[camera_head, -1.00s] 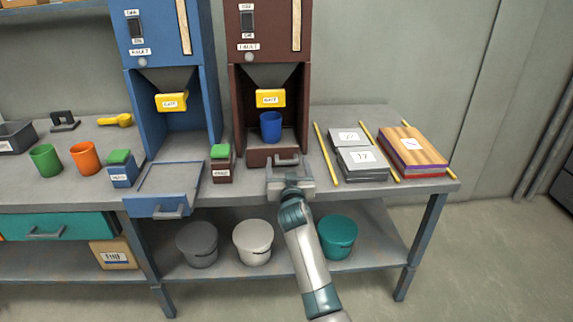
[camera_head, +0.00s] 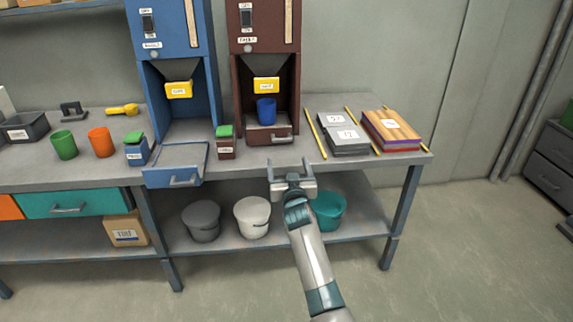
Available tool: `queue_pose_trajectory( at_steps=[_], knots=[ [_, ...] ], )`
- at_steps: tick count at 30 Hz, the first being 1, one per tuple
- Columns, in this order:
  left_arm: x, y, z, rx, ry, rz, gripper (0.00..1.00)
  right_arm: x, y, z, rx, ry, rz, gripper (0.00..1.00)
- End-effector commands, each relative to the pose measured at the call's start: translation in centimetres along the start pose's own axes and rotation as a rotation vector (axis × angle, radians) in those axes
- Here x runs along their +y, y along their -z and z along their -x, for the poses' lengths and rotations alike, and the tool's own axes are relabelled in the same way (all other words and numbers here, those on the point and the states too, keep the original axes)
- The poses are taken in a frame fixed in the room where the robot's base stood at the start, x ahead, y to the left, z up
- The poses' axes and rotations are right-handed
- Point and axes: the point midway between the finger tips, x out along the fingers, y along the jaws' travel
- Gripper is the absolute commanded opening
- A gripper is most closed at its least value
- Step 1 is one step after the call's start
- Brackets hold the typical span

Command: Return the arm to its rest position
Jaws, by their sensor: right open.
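My right gripper (camera_head: 291,170) is open and empty. It is in front of the brown machine (camera_head: 263,60), near the table's front edge, apart from the machine's drawer handle. The brown machine's drawer (camera_head: 268,137) looks pushed in, with a blue cup (camera_head: 266,110) standing above it under the yellow-labelled spout (camera_head: 266,84). My left gripper is not in view.
The blue machine (camera_head: 175,60) has its drawer (camera_head: 175,165) pulled out. Green (camera_head: 64,145) and orange (camera_head: 101,142) cups stand at left. Several buckets stand on the lower shelf (camera_head: 275,240).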

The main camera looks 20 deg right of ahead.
Motion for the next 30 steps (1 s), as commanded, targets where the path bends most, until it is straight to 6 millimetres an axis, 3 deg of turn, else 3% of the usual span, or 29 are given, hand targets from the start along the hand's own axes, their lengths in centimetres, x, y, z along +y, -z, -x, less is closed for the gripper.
queue_pose_trajectory(
  at_steps=[20,23,26,30],
  knots=[
    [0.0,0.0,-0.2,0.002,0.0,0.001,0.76,-0.1,-0.7,0.2,-0.011,0.005,0.004,0.77],
    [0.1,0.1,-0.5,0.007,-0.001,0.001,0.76,-0.3,-2.4,0.9,-0.038,0.016,0.014,0.77],
    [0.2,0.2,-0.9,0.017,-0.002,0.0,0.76,-0.7,-5.5,2.2,-0.088,0.035,0.031,0.77],
    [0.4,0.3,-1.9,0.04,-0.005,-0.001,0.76,-1.2,-11.7,5.4,-0.19,0.075,0.067,0.77]
  ],
)
